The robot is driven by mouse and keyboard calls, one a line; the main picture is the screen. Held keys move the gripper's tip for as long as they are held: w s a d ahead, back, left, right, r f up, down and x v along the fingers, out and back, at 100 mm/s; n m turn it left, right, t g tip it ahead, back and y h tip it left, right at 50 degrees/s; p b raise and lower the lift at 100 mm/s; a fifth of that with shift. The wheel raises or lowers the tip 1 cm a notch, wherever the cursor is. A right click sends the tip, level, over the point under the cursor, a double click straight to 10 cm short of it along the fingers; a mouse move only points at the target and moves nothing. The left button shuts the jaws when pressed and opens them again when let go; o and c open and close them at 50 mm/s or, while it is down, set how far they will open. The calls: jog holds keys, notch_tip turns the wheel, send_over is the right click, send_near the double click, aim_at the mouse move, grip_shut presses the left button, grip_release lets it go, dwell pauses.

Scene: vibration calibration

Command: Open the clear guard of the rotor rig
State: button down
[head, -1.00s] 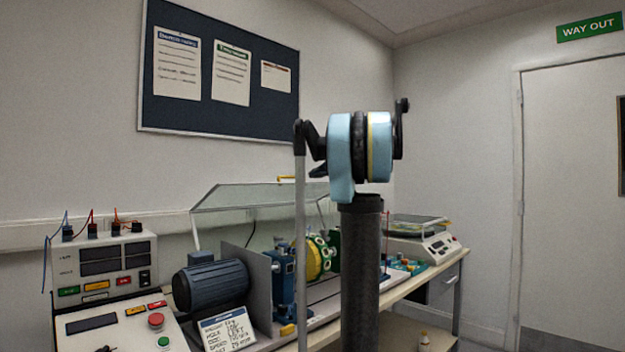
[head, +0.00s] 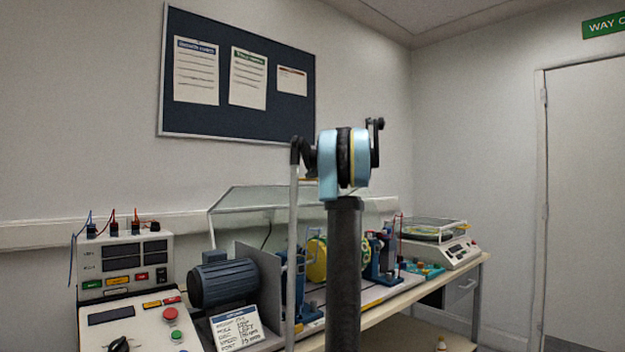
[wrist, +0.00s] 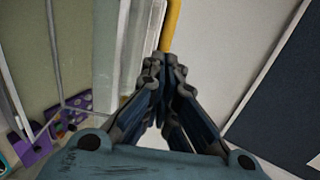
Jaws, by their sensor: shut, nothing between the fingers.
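The rotor rig stands on the bench, with a dark blue motor (head: 224,283) at its left and a yellow rotor disc (head: 316,260) behind my arm. The clear guard (head: 250,198) is a grey-framed see-through panel above the rig, partly hidden by my arm; I cannot tell how far it is raised. Its yellow handle shows in the wrist view (wrist: 171,24), just beyond my fingertips. My gripper (wrist: 164,66) is shut and empty, its tips by the handle's near end; I cannot tell whether they touch. In the head view my arm hides the gripper.
A control console (head: 130,315) and a meter box (head: 125,265) with leads stand at the left. A balance (head: 440,245) stands at the bench's right end. A dark pinboard (head: 240,80) hangs on the wall behind. A door (head: 590,200) is at the right.

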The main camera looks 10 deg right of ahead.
jog(key=shift+s+d+r, duration=0.1)
jog(key=shift+s+r, duration=0.2)
jog(key=w+r+v, duration=0.1)
jog(key=r+v, duration=0.1)
jog(key=v, duration=1.1)
jog(key=s+a+f+n+g, duration=0.1)
jog(key=s+a+f+n, duration=0.1)
jog(key=s+a+f, duration=0.3)
jog(key=s+a+f+n+g, duration=0.2)
jog(key=s+a+f, duration=0.4)
jog(key=s+f, duration=0.3)
jog(key=s+a+f+n+g+h, duration=0.1)
jog(key=s+a+f+n+g, duration=0.1)
jog(key=s+a+f, duration=0.4)
jog(key=shift+s+a+f, duration=0.1)
jog(key=shift+s+f, duration=0.1)
jog(key=shift+f, duration=1.1)
jog(key=shift+s+a+f, duration=0.1)
jog(key=shift+s+f, duration=0.1)
jog(key=shift+f, duration=1.1)
jog(key=s+f+n+g+h, duration=0.2)
jog(key=s+f+n, duration=0.1)
jog(key=s+f, duration=1.1)
jog(key=s+a+f+n+g+h, duration=0.1)
jog(key=s+f+n+g+h, duration=0.1)
jog(key=s+f, duration=1.2)
notch_tip(320, 180, down, 8)
jog(key=shift+s+r+n+h, duration=0.2)
jog(key=shift+s+n+h, duration=0.2)
jog(key=shift+n, duration=0.5)
